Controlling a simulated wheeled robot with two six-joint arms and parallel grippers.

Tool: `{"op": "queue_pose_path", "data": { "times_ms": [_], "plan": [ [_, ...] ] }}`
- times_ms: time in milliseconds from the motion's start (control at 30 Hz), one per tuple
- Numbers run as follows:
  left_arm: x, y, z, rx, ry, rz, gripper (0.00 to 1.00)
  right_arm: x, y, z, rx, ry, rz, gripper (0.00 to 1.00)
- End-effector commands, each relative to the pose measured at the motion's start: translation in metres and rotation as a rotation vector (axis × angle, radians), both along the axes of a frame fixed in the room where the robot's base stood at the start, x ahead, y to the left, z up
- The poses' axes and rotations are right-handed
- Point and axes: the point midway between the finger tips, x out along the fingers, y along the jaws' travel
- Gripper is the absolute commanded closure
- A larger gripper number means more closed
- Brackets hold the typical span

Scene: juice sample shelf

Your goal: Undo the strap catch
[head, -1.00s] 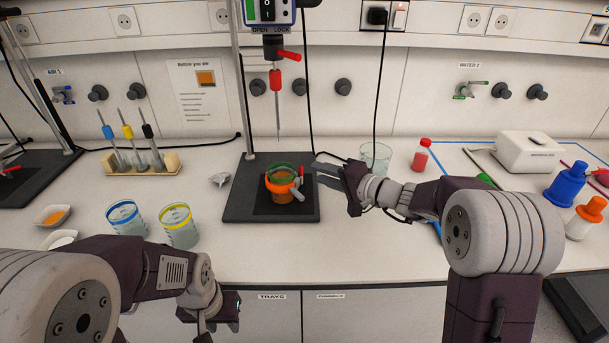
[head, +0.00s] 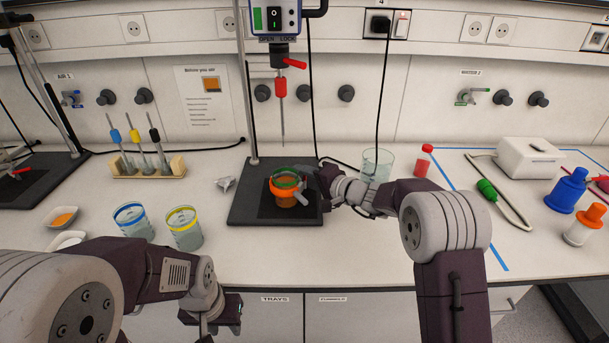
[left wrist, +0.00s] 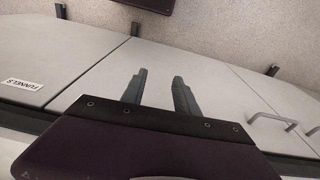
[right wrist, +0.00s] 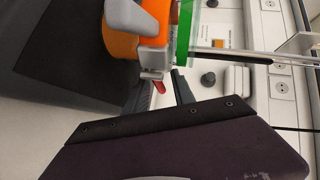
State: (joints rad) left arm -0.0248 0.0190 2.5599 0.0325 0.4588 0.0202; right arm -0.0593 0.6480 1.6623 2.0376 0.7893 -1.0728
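An orange strap (head: 283,197) runs around a vessel with a green rim (head: 287,173) on the dark stand base. Its grey catch lever (head: 304,193) sticks out on the right side. In the right wrist view the orange strap (right wrist: 119,45) and grey lever (right wrist: 127,19) are close up. My right gripper (head: 319,182) is beside the catch, on its right. Its fingers (right wrist: 165,80) are apart, just short of a small grey catch part (right wrist: 151,75); contact cannot be told. My left gripper (left wrist: 158,82) is open and empty, low in front of the cabinet doors.
The stirrer's thin shaft (head: 283,122) hangs above the vessel from the stand. A clear beaker (head: 377,163) stands just behind my right arm. Two beakers, blue-rimmed (head: 133,222) and yellow-rimmed (head: 184,229), stand front left. The bench front centre is clear.

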Motion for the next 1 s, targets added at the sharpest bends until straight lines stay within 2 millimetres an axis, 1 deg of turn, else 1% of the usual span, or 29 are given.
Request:
{"op": "queue_pose_path", "data": {
  "times_ms": [67,167,200,367,467,567,667,800,900,1000],
  "plan": [
    [0.0,0.0,0.0,0.0,0.0,0.0,0.64,0.0,0.0,0.0,0.0,0.0,0.0,0.69],
    [0.0,0.0,0.0,0.0,0.0,0.0,0.64,0.0,0.0,0.0,0.0,0.0,0.0,0.94],
    [0.0,0.0,0.0,0.0,0.0,0.0,0.64,0.0,0.0,0.0,0.0,0.0,0.0,1.0],
    [0.0,0.0,-0.001,0.0,0.0,0.0,0.64,0.0,0.0,0.0,0.0,0.0,0.0,1.0],
    [0.0,0.0,-0.008,0.0,0.0,0.0,0.64,0.0,0.0,-0.003,-0.001,0.0,-0.007,1.0],
    [0.0,0.0,-0.025,0.0,0.0,0.0,0.64,0.001,0.0,-0.007,-0.004,-0.003,-0.028,1.0],
    [0.0,0.0,-0.051,0.0,0.0,0.0,0.64,0.001,-0.001,-0.012,-0.005,-0.005,-0.066,1.0],
    [0.0,0.0,-0.097,0.0,0.0,0.0,0.64,0.0,-0.004,-0.016,-0.003,-0.005,-0.147,1.0],
    [0.0,0.0,-0.127,0.0,0.0,0.0,0.64,-0.001,-0.006,-0.016,-0.003,-0.005,-0.215,1.0],
    [0.0,0.0,-0.15,0.0,0.0,0.0,0.64,-0.002,-0.009,-0.013,-0.001,-0.004,-0.288,1.0]
  ]
}}
